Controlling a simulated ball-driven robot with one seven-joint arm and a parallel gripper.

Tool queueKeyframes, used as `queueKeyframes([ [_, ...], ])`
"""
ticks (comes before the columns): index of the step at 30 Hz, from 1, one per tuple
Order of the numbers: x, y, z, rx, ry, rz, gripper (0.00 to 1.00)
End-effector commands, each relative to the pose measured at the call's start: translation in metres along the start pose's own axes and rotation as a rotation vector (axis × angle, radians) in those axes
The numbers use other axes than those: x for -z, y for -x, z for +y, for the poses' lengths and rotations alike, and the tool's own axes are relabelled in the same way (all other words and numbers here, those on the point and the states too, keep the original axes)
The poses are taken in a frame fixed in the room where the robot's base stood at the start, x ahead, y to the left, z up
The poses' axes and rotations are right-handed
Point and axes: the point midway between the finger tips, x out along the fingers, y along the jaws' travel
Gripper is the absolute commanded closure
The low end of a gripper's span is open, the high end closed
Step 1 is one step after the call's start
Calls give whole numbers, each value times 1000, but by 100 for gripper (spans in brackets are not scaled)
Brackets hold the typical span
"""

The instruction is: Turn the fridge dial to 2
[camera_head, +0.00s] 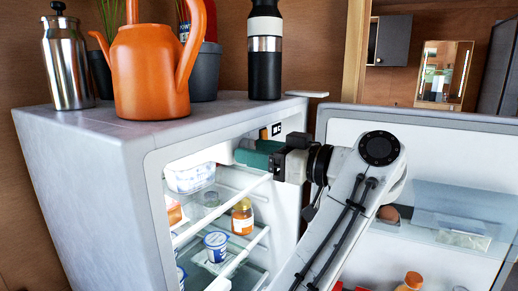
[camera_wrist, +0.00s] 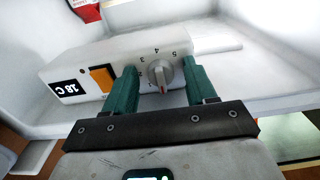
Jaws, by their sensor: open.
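The fridge dial (camera_wrist: 160,74) is a small grey knob on a white control box inside the open fridge (camera_head: 85,150). A red mark shows on its lower edge in the wrist view, and small printed numbers, including 5, 4 and 3, curve around its upper side. My gripper (camera_wrist: 162,75) is open, with one teal finger on each side of the dial and a gap visible between each finger and the knob. My gripper (camera_head: 255,155) also shows inside the top of the fridge in the head view, where the dial is hidden.
The control box (camera_wrist: 110,62) carries an orange switch (camera_wrist: 102,78) and a black "18 C" label (camera_wrist: 69,92). Below my gripper are shelves with a jar (camera_head: 242,217) and a yogurt cup (camera_head: 216,246). The open fridge door (camera_head: 440,150) stands right of my arm.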

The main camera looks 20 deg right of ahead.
Motion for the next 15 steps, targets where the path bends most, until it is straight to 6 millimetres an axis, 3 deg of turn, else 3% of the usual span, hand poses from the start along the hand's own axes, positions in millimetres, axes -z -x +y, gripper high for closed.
queueKeyframes([
  [6, 0, 0, 0, 0, 0, 0, 44],
  [15, 0, 0, 0, -1, 0, 0, 73],
])
